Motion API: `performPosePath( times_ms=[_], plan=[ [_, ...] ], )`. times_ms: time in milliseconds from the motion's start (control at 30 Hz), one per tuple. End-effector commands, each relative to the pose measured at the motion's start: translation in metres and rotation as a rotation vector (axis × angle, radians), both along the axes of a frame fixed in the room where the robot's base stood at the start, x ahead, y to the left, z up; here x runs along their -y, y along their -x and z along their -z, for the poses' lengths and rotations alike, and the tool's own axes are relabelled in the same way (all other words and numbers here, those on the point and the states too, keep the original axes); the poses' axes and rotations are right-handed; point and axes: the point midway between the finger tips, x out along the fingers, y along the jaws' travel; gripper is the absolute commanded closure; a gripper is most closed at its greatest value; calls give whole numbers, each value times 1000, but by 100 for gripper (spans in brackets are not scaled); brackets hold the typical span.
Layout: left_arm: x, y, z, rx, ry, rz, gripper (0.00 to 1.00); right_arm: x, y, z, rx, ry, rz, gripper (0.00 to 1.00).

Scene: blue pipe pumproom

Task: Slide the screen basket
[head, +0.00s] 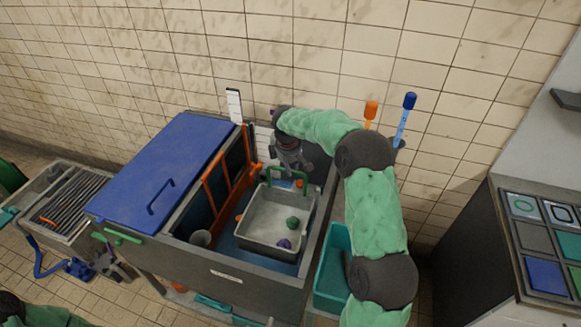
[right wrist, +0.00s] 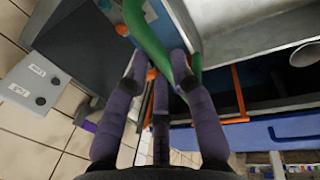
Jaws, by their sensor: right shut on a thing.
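The screen basket (head: 266,247) is a grey open tray inside the grey tank (head: 225,279), in its right part. My right gripper (head: 291,163) reaches down over the far rim and is shut on this handle. In the right wrist view the dark purple fingers close around the green handle (right wrist: 150,38). My left gripper is out of view; only a bit of my left arm shows at the lower left.
A blue lid (head: 160,172) covers the tank's left part. An orange frame (head: 211,197) stands between lid and basket. A grey cup (head: 200,238) is left of the basket. A teal bin (head: 335,243) is right of the tank. A tiled panel counter (head: 490,255) stands far right.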

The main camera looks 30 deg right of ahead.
Motion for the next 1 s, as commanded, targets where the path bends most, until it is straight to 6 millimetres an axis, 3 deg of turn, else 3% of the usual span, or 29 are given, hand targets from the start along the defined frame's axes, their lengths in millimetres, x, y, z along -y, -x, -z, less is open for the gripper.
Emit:
performPosePath(
  times_ms=[167, 367, 800, 1000],
  plan=[
    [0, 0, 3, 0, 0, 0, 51, 0, 0, 8, -2, -1, -1, 100],
    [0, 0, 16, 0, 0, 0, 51, 0, 1, 40, -4, -2, -1, 100],
    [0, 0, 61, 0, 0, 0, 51, -1, 2, 157, -7, -2, 0, 100],
    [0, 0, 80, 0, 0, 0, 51, -1, 2, 200, -6, -3, 0, 100]
  ],
)
